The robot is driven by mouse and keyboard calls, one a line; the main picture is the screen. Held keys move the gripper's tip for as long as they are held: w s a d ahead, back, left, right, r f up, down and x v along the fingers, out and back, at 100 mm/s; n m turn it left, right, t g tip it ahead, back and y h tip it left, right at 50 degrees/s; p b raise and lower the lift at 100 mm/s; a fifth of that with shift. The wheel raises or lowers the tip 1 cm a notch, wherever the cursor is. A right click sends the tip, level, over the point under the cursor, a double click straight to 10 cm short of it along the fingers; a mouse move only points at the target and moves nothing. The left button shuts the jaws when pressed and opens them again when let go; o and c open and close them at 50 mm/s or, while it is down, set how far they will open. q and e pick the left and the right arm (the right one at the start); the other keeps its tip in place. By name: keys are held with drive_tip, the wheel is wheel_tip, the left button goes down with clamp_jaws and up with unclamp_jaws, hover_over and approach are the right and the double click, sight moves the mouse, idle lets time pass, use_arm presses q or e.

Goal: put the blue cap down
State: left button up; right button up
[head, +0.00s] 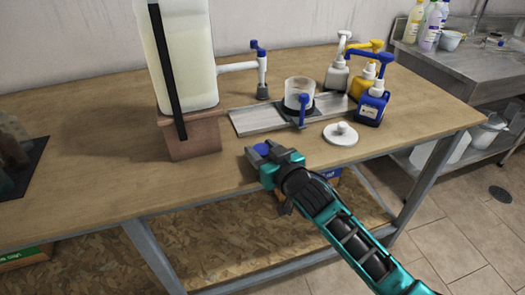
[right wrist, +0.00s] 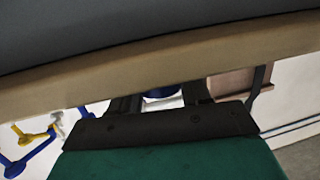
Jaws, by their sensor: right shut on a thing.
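My right gripper (head: 264,152) is shut on the blue cap (head: 261,149), over the front part of the wooden table. The cap is mostly hidden between the fingers; a bit of its blue top shows. In the right wrist view a blue sliver of the cap (right wrist: 162,92) shows between the two dark fingers of the gripper (right wrist: 160,103). I cannot tell whether the cap touches the tabletop. My left gripper is not in view.
A large drum of pale liquid (head: 187,60) stands on a wooden block (head: 192,135) to the left. A clear cup (head: 299,91), a white lid (head: 341,134) and several pump bottles, one dark blue (head: 372,105), stand right.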

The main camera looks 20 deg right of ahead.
drive_tip(key=shift+f, duration=0.6)
drive_tip(key=o, duration=1)
drive_tip(key=shift+r, duration=0.2)
drive_tip(key=shift+d+r, duration=0.1)
drive_tip(key=shift+r, duration=0.4)
drive_tip(key=p+v, duration=0.1)
drive_tip(key=v, duration=1.1)
drive_tip(key=s+f+g, duration=0.2)
drive_tip(key=s+f, duration=0.4)
drive_tip(key=f, duration=0.3)
drive_tip(key=s+f+g+h, duration=0.1)
drive_tip(key=s+f+g, duration=0.2)
drive_tip(key=s+f, duration=0.3)
drive_tip(key=shift+a+f+p, duration=0.4)
drive_tip(key=shift+a+f, duration=0.05)
drive_tip(key=shift+f, duration=0.9)
